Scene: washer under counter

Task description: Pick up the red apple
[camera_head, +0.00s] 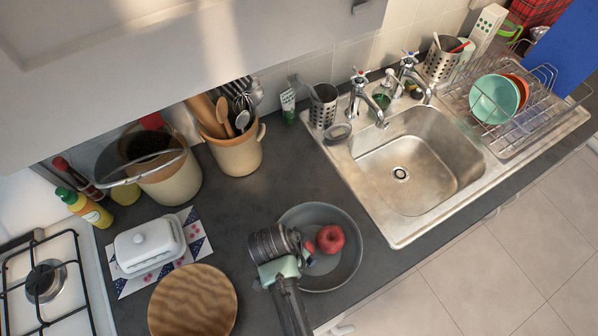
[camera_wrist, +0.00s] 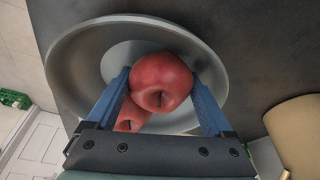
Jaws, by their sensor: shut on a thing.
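A red apple (camera_head: 331,238) is inside a grey bowl (camera_head: 347,274) on the dark counter. In the wrist view the apple (camera_wrist: 161,80) sits between the blue fingers of my gripper (camera_wrist: 160,88), with one finger against each side. My gripper (camera_head: 314,246) reaches into the bowl from the left in the head view and is shut on the apple. A second red, rounded thing (camera_wrist: 131,117) shows partly beneath the apple, close to the left finger; most of it is hidden. Whether the apple touches the bowl's floor (camera_wrist: 119,60) I cannot tell.
A round wooden board (camera_head: 193,302) and a white butter dish (camera_head: 149,245) are left of the bowl. A utensil crock (camera_head: 229,150) stands behind. The steel sink (camera_head: 405,170) is to the right. The counter's front edge runs close to the bowl.

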